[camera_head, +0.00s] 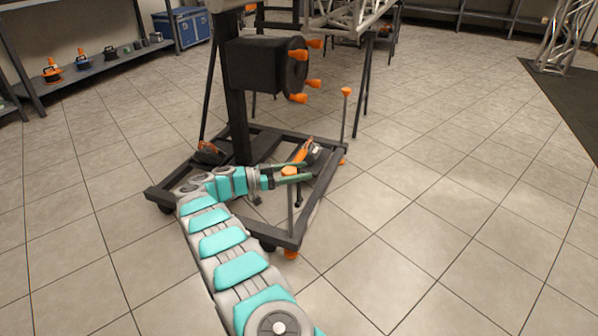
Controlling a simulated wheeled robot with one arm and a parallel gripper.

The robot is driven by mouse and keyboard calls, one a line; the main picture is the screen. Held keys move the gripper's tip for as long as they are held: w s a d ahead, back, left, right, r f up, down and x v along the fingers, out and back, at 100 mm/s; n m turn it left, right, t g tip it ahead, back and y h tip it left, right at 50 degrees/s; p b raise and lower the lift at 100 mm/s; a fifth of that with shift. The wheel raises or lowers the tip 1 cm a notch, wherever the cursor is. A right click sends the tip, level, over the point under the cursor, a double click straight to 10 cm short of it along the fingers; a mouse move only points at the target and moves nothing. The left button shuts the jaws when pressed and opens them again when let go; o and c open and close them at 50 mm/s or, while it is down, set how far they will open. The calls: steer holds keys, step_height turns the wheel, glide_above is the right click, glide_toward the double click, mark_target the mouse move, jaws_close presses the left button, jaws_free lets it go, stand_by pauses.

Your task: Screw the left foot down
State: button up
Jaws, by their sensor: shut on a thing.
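The left foot is a thin upright screw rod (291,212) at the near corner of the dark stand base (222,222). It has an orange knob (289,171) on top and an orange pad (291,254) below the frame corner. My gripper (306,171) reaches in from the left, with its dark green fingers on either side of the knob, shut on it. Part of the knob is hidden by the near finger. Whether the pad touches the floor is hard to tell.
A second foot with a raised orange knob (346,92) stands at the far right corner. A black winch box (268,65) with orange handles sits on the column above. An orange and black tool (305,151) lies just behind my gripper. The tiled floor at right is clear.

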steer(key=shift+s+d+r+m+g+h, duration=0.1)
steer(key=shift+d+m+g+h, duration=0.05)
steer(key=shift+m+g, duration=0.3)
steer(key=shift+s+d+m+g+h, duration=0.15)
steer(key=shift+m+g, duration=0.1)
steer(key=shift+g, duration=0.3)
stand_by(4.1)
steer(key=o, duration=1.4)
steer(key=shift+w, duration=0.1)
steer(key=shift+c, duration=0.2)
steer(key=shift+a, duration=0.1)
steer(key=shift+a, duration=0.15)
